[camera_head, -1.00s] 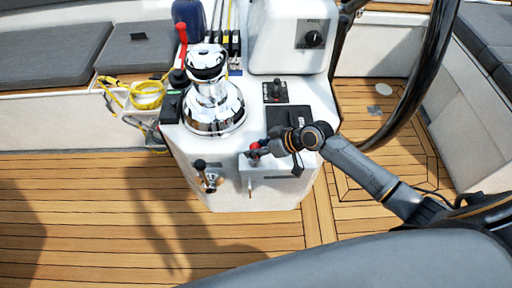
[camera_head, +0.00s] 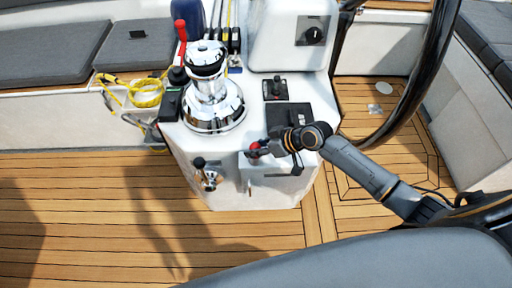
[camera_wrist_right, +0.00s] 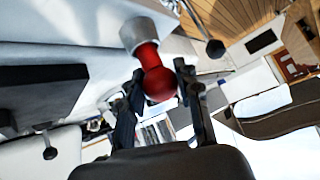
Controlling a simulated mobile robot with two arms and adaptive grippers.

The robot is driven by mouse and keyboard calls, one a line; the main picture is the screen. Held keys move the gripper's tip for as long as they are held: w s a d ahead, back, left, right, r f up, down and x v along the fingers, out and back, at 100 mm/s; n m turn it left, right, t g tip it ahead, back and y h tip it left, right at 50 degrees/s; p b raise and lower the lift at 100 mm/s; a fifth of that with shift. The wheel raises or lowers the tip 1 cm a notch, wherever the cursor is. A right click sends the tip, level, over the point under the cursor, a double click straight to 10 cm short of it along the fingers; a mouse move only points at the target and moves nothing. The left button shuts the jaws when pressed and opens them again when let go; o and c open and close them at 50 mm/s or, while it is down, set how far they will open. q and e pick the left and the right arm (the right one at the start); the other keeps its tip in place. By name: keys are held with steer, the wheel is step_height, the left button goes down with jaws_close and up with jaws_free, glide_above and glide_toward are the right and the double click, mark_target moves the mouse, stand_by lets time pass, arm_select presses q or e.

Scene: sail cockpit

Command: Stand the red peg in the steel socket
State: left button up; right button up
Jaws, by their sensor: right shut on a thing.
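The red peg (camera_wrist_right: 158,78) has a rounded knob and a narrower neck in the right wrist view. It also shows as a small red spot (camera_head: 254,150) at the console front in the head view. My right gripper (camera_wrist_right: 160,85) is shut on the knob, with one dark finger on each side; it also shows in the head view (camera_head: 268,148). The grey steel socket (camera_wrist_right: 138,32) is at the far end of the peg's neck, lined up with it. I cannot tell how deep the peg sits in it. My left gripper is out of view.
The white console (camera_head: 235,190) carries a chrome winch (camera_head: 214,110), a red-tipped lever (camera_head: 181,32) and a small black-knobbed lever (camera_head: 203,170) left of my gripper. A black steering wheel (camera_head: 425,75) rises at the right. The teak floor (camera_head: 100,215) in front is clear.

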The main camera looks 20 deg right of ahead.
steer(key=shift+f+b, duration=0.4)
steer(key=shift+f, duration=0.1)
